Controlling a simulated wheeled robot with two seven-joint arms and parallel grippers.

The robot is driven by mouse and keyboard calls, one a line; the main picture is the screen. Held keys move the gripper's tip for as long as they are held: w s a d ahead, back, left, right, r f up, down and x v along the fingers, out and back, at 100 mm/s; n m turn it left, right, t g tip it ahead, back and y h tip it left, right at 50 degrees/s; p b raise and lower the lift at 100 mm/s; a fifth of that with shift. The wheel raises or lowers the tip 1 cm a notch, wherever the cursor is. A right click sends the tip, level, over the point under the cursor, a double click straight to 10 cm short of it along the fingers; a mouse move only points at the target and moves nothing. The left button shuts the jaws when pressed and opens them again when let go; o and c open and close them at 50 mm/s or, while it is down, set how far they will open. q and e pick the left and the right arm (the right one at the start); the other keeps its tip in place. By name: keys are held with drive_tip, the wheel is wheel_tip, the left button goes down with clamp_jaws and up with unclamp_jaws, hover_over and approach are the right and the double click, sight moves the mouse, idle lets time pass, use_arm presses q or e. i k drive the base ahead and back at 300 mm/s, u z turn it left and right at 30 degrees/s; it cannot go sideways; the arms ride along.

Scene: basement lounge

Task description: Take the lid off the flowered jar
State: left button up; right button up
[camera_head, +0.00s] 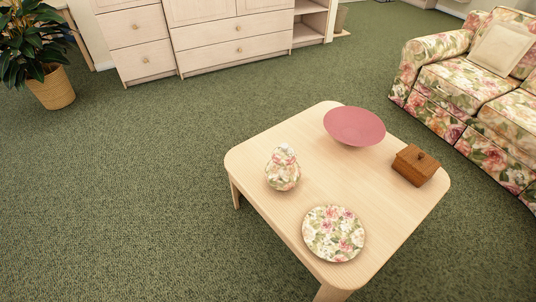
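The flowered jar (282,177) stands upright on the low wooden table (315,175), near its left side. It is cream with pink and green flowers. Its flowered lid (283,155) sits on top of the jar, narrower than the body. Neither of my grippers shows in the head view. Nothing is touching the jar.
On the table are a pink bowl (354,124) at the back, a brown wooden box (415,165) at the right and a flowered plate (333,233) in front. A flowered sofa (450,85) is at right, pale drawers (225,52) behind, a potted plant (52,90) far left. Green carpet at left is clear.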

sight(284, 155)
drive_tip(key=u, duration=1.4)
drive_tip(key=i, duration=1.4)
drive_tip(key=z, duration=1.95)
drive_tip(key=i, duration=0.5)
drive_tip(key=z, duration=0.1)
